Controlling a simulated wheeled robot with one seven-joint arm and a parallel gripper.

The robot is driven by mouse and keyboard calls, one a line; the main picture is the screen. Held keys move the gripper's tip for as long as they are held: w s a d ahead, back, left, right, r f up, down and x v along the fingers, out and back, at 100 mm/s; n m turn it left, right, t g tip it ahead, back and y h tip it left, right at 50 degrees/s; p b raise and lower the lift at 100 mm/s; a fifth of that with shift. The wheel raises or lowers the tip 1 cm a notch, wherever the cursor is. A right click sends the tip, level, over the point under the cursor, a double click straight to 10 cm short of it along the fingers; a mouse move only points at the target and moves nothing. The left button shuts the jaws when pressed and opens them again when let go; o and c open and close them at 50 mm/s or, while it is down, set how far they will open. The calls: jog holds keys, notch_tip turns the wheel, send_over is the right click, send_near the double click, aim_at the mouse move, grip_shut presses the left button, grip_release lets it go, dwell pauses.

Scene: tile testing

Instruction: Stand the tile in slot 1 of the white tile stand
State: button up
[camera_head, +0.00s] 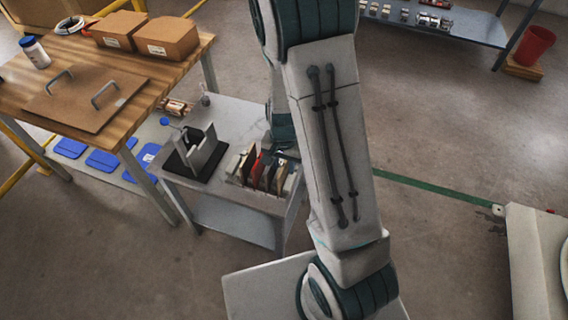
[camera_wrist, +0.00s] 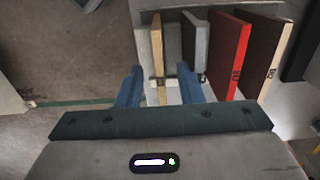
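My gripper (camera_wrist: 158,82) is open, with its two blue fingers spread in the wrist view. The edge of a tan tile (camera_wrist: 156,55) stands upright between the fingers, with a gap on each side. In the head view the upright tiles, including the red one (camera_head: 257,167), are on the small grey table, partly behind my arm.
A grey fixture on a black base (camera_head: 186,171) stands left of the rack on the grey table (camera_head: 230,115). A wooden bench (camera_head: 135,75) with boxes (camera_head: 166,38) and a handled board (camera_head: 85,98) is farther left.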

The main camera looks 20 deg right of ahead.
notch_tip(320, 180, up, 13)
jog(key=p, duration=0.2)
jog(key=shift+r, duration=0.2)
jog(key=s+r+n+t+p, duration=0.2)
jog(key=s+r+n+p, duration=0.3)
jog(key=s+r, duration=0.8)
jog(key=shift+s+r+n+t, duration=0.4)
jog(key=shift+r+n, duration=0.6)
jog(key=shift+r, duration=1.1)
